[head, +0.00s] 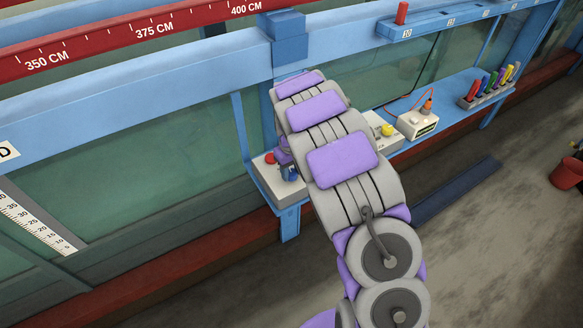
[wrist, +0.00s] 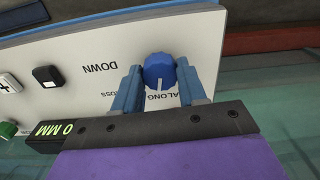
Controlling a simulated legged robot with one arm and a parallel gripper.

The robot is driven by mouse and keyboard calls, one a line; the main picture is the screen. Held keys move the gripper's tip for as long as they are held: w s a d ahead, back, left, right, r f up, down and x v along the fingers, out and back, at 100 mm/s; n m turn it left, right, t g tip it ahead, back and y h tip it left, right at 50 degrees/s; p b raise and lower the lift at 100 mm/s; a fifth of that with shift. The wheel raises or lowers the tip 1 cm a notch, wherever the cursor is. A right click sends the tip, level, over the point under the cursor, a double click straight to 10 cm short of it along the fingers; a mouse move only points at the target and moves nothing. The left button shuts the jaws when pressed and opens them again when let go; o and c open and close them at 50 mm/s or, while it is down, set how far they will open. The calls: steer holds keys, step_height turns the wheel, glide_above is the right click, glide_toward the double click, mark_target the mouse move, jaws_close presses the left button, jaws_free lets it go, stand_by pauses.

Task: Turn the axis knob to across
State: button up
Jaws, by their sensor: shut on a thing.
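The axis knob (wrist: 159,68) is a round blue knob with a white pointer line, on a white control panel (wrist: 207,42) in the wrist view. Its line points toward the bottom of the picture, at the label ALONG. The ACROSS label is partly hidden by my left finger; only its end shows. My gripper (wrist: 159,82) has one blue finger on each side of the knob and is shut on it. In the head view the panel is a pale box (head: 275,198) on a blue shelf, with the blue knob (head: 290,173) partly hidden by my gripper (head: 285,158).
A black button (wrist: 48,76) and a green button (wrist: 7,130) sit on the panel, left of the knob. A red button (head: 270,158) shows in the head view. Right of my arm, the shelf holds an instrument box (head: 418,123) and a rack of coloured pens (head: 487,92). The flume glass is behind.

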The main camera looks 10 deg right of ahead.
mark_target(290, 172)
steer(key=m, duration=0.1)
steer(key=m+p, duration=0.1)
steer(key=shift+w+r+m, duration=0.2)
steer(key=shift+r+m, duration=0.1)
steer(key=shift+f+m+p, duration=0.15)
steer(key=shift+m+p, duration=0.9)
steer(key=shift+m, duration=0.75)
steer(key=o, duration=1.1)
steer(key=shift+f, duration=0.1)
steer(key=shift+c, duration=0.2)
step_height(290, 172, up, 17)
steer(key=p, duration=0.1)
steer(key=shift+p, duration=0.3)
